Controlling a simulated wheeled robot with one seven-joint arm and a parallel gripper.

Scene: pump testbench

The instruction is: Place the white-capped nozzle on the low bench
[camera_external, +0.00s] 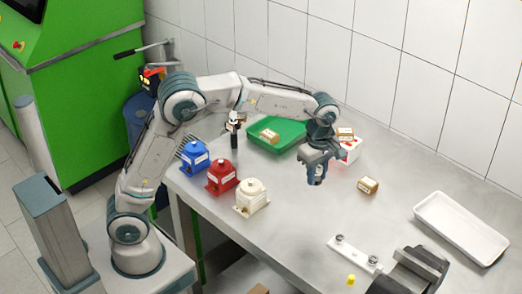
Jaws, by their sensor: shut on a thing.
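My gripper (317,179) points down over the steel table, right of the green tray. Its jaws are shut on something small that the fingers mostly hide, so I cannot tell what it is. I cannot clearly pick out the white-capped nozzle. A slim dark upright thing with a pale top (235,132) stands behind the red pump, apart from my gripper; I cannot tell whether it is the nozzle. No separate low bench is clearly recognisable; the steel table (300,235) fills the middle of the view.
Blue (194,154), red (222,177) and cream (251,198) pumps stand at the left. A green tray (289,146) holds a small box. Another box (368,185), a white tray (462,228) and a white plate (354,254) lie right. The table's front middle is clear.

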